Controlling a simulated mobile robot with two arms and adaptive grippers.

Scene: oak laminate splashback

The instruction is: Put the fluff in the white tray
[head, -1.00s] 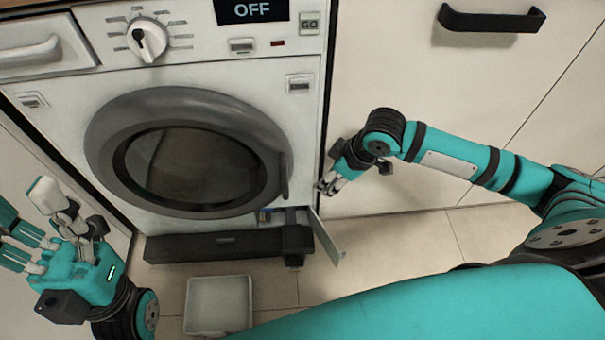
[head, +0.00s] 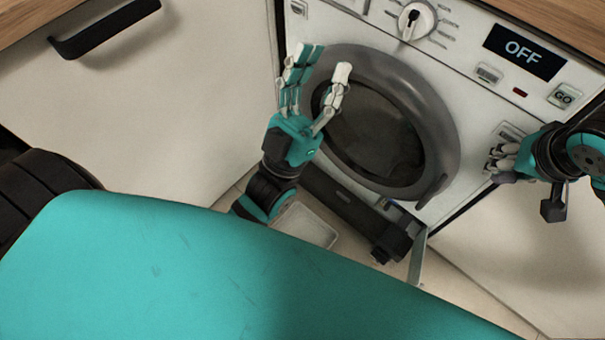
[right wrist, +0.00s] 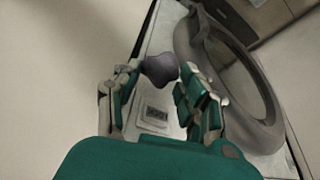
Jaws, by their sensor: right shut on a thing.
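The fluff (right wrist: 160,68) is a dark grey lump in the right wrist view, between the fingertips of my right gripper (right wrist: 158,75). That gripper is shut on it. In the head view my right gripper (head: 500,165) is at the right, beside the washing machine door and well above the floor. The white tray (head: 308,228) lies on the floor below the machine, partly hidden by my left arm and my teal body. My left gripper (head: 323,68) is open and empty, fingers up, in front of the door's left side.
The washing machine (head: 465,100) has its round door (head: 440,110) shut and its display reads OFF. At its foot a small flap (head: 417,255) is open beside a dark protruding filter part (head: 393,243). A cabinet (head: 170,120) with a black handle stands left.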

